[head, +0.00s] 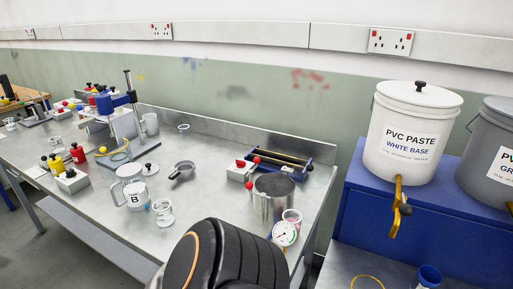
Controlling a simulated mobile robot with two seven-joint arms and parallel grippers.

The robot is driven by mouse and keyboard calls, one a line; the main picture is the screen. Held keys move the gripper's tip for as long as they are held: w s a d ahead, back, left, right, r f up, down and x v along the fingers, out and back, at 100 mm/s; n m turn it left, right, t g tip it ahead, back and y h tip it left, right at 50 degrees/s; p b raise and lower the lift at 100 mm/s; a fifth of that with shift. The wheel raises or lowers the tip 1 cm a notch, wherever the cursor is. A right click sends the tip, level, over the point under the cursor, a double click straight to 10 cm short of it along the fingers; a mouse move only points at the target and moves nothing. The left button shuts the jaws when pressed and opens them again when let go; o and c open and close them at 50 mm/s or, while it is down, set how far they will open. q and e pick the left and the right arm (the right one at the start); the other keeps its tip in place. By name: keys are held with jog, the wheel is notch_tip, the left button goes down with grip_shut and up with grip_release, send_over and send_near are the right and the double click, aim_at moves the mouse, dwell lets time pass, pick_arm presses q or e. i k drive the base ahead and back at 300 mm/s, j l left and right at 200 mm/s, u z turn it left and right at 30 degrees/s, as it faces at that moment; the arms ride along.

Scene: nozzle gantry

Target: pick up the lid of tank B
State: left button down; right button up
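Tank B is a white jug-like container (136,196) with a black letter B on its side, standing upright on the metal bench. A pale round lid with a black knob (148,168) lies flat on the bench just behind and to the right of tank B. Another whitish round-topped vessel (128,171) stands right behind tank B; I cannot tell its details. Neither of my grippers is in view. A large dark rounded part with an orange ring, probably my arm, fills the bottom middle and hides the front of the bench.
A clear beaker (163,212) stands close to the right of tank B. A grey pan (182,171), a metal pot (273,196) and a pressure gauge (285,233) are farther right. Small red and yellow bottles (77,153) stand left. Two large paste buckets, one white (408,155), stand on a blue stand.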

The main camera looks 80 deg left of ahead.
aim_at(149, 169)
jog(key=u, duration=3.55)
jog(key=i+j+z, duration=0.15)
jog(key=j+z, duration=0.15)
jog(key=z, duration=0.15)
jog(key=i+j+z, duration=0.15)
jog(key=j+z, duration=0.25)
jog(key=i+j+z, duration=0.15)
jog(key=j, duration=0.4)
jog(key=j+z, duration=0.15)
jog(key=j, duration=0.4)
jog(key=i+j+z, duration=0.1)
jog(key=j, duration=0.5)
